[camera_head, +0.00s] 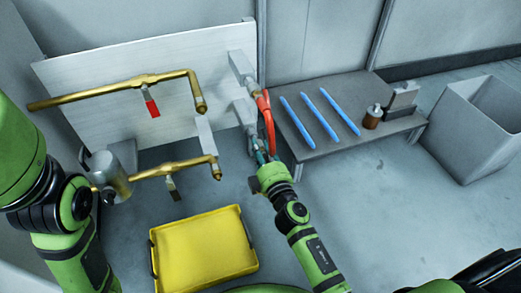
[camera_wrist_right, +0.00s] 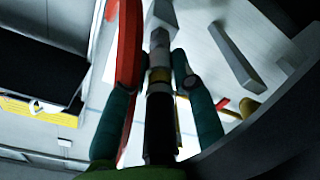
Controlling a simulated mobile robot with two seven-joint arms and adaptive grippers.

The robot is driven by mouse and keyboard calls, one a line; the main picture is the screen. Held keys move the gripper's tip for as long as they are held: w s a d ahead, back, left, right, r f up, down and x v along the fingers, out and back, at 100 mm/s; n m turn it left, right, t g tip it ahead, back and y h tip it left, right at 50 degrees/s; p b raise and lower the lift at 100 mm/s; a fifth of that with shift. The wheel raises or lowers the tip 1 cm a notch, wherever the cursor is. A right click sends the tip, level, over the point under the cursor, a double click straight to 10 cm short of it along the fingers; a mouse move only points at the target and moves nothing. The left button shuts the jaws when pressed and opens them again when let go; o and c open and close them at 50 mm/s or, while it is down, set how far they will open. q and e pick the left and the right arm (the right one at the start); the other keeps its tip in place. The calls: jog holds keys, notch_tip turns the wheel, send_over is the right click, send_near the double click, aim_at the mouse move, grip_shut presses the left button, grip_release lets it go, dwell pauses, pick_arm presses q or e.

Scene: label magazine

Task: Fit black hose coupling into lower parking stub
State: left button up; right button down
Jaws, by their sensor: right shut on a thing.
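My right gripper (camera_head: 262,158) is at the lower parking stub (camera_head: 247,118), a grey block with a short pipe on the white panel. In the right wrist view its teal fingers (camera_wrist_right: 158,78) are shut on the black hose coupling (camera_wrist_right: 160,125), one on each side. The coupling has a brass-coloured band and lines up with the grey stub (camera_wrist_right: 160,45) ahead of it. I cannot tell whether the two are joined or only close. In the head view the gripper mostly hides the coupling. My left arm shows at the left, but its gripper is not in view.
A red hose (camera_head: 268,120) hangs from the upper stub (camera_head: 242,67), close beside my right gripper. Brass pipes (camera_head: 130,88) with valve levers are left. A yellow tray (camera_head: 205,250) lies on the floor.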

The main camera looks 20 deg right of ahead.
jog(key=shift+w, duration=1.2)
jog(key=c, duration=0.9)
grip_release()
jog(key=shift+c, duration=0.2)
jog(key=shift+s, duration=0.4)
jog(key=s, duration=1.1)
jog(key=shift+d, duration=0.15)
